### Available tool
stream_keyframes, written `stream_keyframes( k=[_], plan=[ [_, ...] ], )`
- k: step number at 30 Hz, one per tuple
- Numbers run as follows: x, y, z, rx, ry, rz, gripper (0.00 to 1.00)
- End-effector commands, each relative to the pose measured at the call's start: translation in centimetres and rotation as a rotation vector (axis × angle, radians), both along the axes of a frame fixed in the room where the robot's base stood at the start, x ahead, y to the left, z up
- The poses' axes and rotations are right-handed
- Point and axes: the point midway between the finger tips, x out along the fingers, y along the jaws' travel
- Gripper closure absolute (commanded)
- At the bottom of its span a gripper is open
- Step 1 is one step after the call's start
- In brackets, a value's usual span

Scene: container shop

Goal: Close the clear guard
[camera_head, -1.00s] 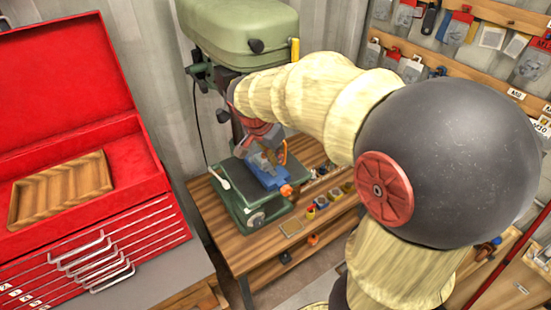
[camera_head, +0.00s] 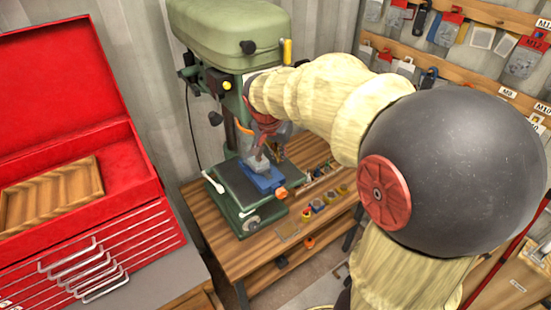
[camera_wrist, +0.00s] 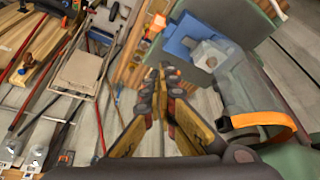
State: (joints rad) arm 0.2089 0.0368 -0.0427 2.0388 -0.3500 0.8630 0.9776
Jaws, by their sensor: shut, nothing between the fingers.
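The green drill press (camera_head: 225,35) stands on a wooden bench, with a blue vise (camera_head: 263,182) on its table. In the wrist view, a see-through grey piece with an orange band, which looks like the clear guard (camera_wrist: 250,90), is at the right, beside the blue vise (camera_wrist: 197,40). Whether it is open or closed is hard to tell. My gripper (camera_wrist: 163,72) has its fingers together and empty, left of the guard and apart from it in the picture. In the head view my arm's end is by the drill column, and the fingers are hard to make out.
A red tool chest (camera_head: 75,130) with an open lid and a wooden tray (camera_head: 50,193) stands at the left. Small coloured parts (camera_head: 318,205) lie on the bench (camera_head: 210,215) right of the press. Wall racks (camera_head: 490,12) hang at the right.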

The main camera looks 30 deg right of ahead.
Motion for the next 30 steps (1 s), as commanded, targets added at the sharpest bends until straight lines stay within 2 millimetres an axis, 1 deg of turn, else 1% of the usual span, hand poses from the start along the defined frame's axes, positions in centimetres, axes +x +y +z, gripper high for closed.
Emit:
stream_keyframes(
  k=[1, 6, 14, 21, 30],
  plan=[
    [0.1, -0.8, -0.1, 0.001, 0.001, 0.030, 1.00],
    [1.3, -2.6, 0.0, 0.000, -0.001, 0.167, 1.00],
    [3.1, -4.7, 0.1, 0.000, -0.001, 0.341, 1.00],
    [4.1, -5.6, 0.1, -0.001, 0.001, 0.435, 1.00],
    [4.5, -5.8, 0.0, 0.000, 0.001, 0.467, 1.00]
  ],
)
